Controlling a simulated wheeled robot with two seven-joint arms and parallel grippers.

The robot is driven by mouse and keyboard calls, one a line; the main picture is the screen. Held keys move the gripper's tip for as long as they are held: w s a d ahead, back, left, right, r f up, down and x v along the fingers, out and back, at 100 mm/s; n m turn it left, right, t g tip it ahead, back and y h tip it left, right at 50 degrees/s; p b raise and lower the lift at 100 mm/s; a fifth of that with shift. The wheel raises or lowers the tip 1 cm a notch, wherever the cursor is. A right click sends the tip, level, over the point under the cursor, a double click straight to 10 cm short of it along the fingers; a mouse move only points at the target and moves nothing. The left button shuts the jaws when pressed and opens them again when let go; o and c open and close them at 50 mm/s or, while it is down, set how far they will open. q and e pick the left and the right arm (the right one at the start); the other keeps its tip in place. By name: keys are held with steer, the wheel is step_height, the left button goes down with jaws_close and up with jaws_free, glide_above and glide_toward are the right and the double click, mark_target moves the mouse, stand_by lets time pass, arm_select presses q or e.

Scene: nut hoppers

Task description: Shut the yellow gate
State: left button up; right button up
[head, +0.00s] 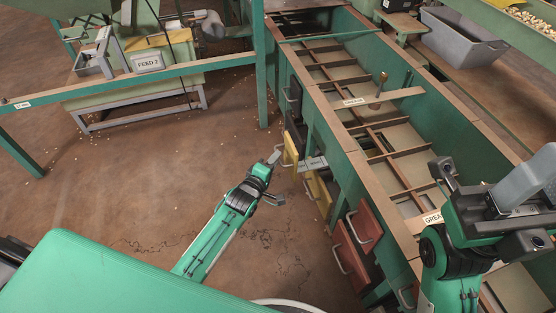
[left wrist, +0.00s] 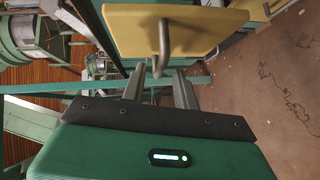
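The yellow gate (head: 291,149) stands out from the left side of the long green hopper bench in the head view. In the left wrist view the yellow gate (left wrist: 185,30) fills the top, with its grey bar handle (left wrist: 165,42) pointing toward me. My left gripper (head: 276,156) is close beside the gate on its handle side. In the left wrist view its two fingers (left wrist: 160,72) are apart, with the handle's end between or just beyond their tips; I cannot tell if they touch. My right gripper (head: 515,195) hangs over the bench at the right; its finger gap is unclear.
A second yellow panel (head: 319,192) and red gates (head: 365,226) with handles line the same bench side. The bench (head: 340,125) has slatted compartments. The FEED 2 machine (head: 148,65) stands at the upper left. A grey bin (head: 463,38) is at the upper right. The brown floor left is mostly clear.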

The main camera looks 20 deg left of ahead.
arm_select(q)
steer(key=shift+b+x, duration=0.45)
steer(key=shift+x, duration=1.05)
jaws_close()
